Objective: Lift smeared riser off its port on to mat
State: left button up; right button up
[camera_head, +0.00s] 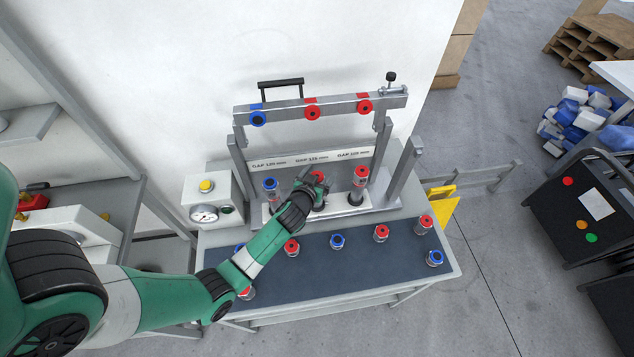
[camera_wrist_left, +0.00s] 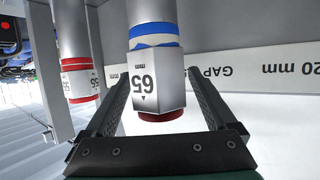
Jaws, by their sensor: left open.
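Three silver risers stand in a row on a pale base at the back of the bench: a blue-topped one (camera_head: 270,186), a red-topped middle one (camera_head: 319,175), and a red-topped right one (camera_head: 359,184). My open left gripper (camera_head: 309,188) is at the middle riser and partly hides it. In the left wrist view, that riser (camera_wrist_left: 156,72) lies between the two fingers; it has a "65" label, a blue-and-white band and a red end. The red-banded neighbour (camera_wrist_left: 78,65) is to its left. The dark mat (camera_head: 312,268) covers the bench front.
Several red- and blue-topped risers stand on the mat, including one at its middle (camera_head: 337,241). A metal frame (camera_head: 285,112) with coloured rings rises behind the row. A gauge box (camera_head: 208,200) stands at left. Bare mat lies between the risers.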

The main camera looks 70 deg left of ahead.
pick_arm(q)
grip_shut()
dwell(0.4)
jog(key=shift+r, duration=0.1)
